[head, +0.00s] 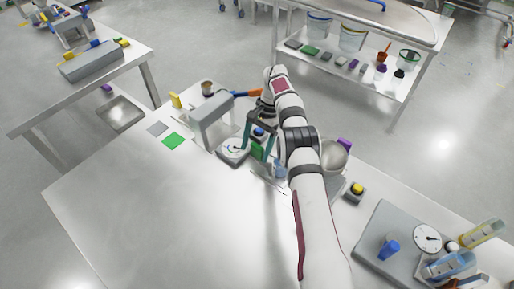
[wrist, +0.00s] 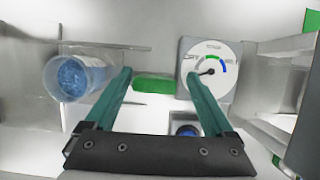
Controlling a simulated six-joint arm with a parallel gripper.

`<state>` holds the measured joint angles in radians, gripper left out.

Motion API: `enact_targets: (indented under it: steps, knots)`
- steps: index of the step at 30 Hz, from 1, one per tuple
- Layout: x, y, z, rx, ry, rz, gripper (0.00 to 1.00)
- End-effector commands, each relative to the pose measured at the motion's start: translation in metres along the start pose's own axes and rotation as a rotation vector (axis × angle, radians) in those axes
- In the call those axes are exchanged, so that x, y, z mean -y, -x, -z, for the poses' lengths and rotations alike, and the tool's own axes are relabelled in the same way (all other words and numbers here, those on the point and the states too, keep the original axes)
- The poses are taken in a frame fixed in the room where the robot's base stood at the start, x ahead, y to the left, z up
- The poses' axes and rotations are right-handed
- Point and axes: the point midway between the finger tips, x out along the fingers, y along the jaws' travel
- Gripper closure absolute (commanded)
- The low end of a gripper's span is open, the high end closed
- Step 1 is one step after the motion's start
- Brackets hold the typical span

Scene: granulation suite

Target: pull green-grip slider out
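The green grip (wrist: 154,83) is a small green block in the wrist view, lying between a dial gauge and a clear beaker. In the head view the green grip (head: 257,151) shows partly, close to the teal fingers. My gripper (wrist: 157,74) is open, its two teal fingers spread wide with nothing between them. In the wrist view the grip appears in the gap between the fingertips; I cannot tell its depth from them. My gripper (head: 258,145) is over the fixture on the bench in the head view. The rest of the slider is not clear.
The dial gauge (wrist: 208,68) is close to the right fingertip in the picture. The beaker with blue contents (wrist: 80,77) is left of the fingers. A blue knob (wrist: 187,130) shows near the palm. A steel bowl (head: 334,155) is right of my arm. The bench's left front is clear.

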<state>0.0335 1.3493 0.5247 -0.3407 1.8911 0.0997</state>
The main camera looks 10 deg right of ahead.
Motion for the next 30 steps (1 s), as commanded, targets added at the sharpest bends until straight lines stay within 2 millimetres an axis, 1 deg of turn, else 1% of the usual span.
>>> enact_targets:
  steps: [8,11,15,20,24,27,30]
  knots:
    - [-0.001,0.002,-0.001,0.002,-0.003,-0.002,0.12]
    - [-0.001,0.012,-0.004,-0.001,-0.001,0.0,0.12]
    - [0.0,0.04,-0.016,-0.002,-0.001,0.002,0.12]
    - [-0.034,0.062,-0.013,0.001,-0.005,0.0,0.12]
    - [-0.067,0.086,-0.011,0.0,-0.004,0.0,0.12]
    - [-0.088,0.1,-0.009,0.0,-0.005,0.0,0.12]
    - [-0.102,0.11,-0.008,0.001,-0.004,-0.001,0.12]
